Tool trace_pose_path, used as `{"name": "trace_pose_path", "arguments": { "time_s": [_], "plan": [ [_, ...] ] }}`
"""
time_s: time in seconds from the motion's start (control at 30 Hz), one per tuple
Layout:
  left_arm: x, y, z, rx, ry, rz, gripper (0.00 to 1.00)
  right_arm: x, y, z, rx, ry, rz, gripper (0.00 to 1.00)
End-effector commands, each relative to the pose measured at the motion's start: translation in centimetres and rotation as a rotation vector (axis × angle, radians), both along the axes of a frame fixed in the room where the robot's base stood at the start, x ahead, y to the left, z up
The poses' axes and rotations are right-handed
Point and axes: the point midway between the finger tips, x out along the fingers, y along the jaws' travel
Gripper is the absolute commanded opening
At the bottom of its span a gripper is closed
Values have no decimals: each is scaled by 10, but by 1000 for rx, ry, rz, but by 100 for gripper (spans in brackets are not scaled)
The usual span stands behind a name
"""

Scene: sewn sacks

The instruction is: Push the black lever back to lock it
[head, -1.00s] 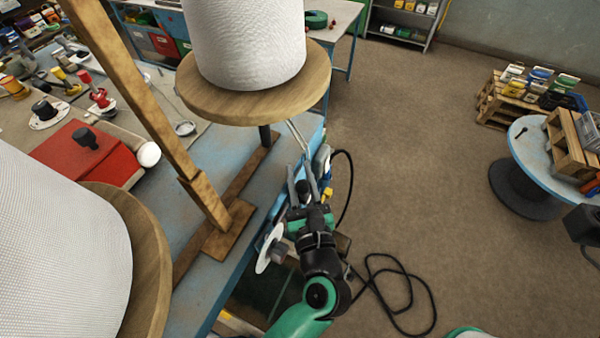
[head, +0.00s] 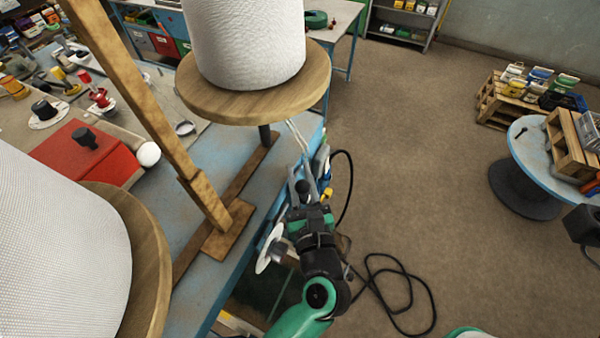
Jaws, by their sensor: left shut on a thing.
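My left gripper (head: 302,180) is at the right edge of the blue workbench, in the middle of the head view. Its fingers are closed around a small black knob (head: 303,187), which looks like the end of the black lever. The fingers and wrist hide most of the lever, so its tilt cannot be told. My right gripper is not seen.
Large white thread cones (head: 245,45) stand on round wooden discs (head: 255,105) above the blue bench (head: 265,185). A wooden post (head: 150,110) rises left of the gripper. A black cable (head: 405,275) lies on the open floor to the right.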

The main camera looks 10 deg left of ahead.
Motion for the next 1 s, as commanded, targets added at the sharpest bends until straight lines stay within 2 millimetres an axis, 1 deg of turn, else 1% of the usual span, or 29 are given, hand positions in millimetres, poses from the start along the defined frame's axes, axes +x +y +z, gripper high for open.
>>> {"name": "trace_pose_path", "arguments": {
  "time_s": [0.03, 0.37, 0.47, 0.57, 0.6, 0.7, 0.8, 0.9, 1.0],
  "plan": [
    [0, 1, 8, -2, -17, 3, 0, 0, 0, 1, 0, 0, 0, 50],
    [0, 0, 9, -3, -17, 2, 0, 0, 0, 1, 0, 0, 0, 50],
    [3, 0, 13, 2, -2, 2, 0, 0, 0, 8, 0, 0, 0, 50],
    [12, -2, 20, 16, 61, 5, 0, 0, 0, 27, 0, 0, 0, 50],
    [19, -3, 24, 26, 110, 5, 0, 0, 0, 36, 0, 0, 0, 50],
    [37, -7, 13, 57, 247, 5, 0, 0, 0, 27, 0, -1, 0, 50],
    [50, -11, 9, 87, 361, 5, 0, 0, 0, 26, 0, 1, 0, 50],
    [58, -13, 5, 105, 432, 2, 0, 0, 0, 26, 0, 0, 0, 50],
    [61, -13, 3, 112, 463, 2, 0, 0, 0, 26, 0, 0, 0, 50]
  ]
}}
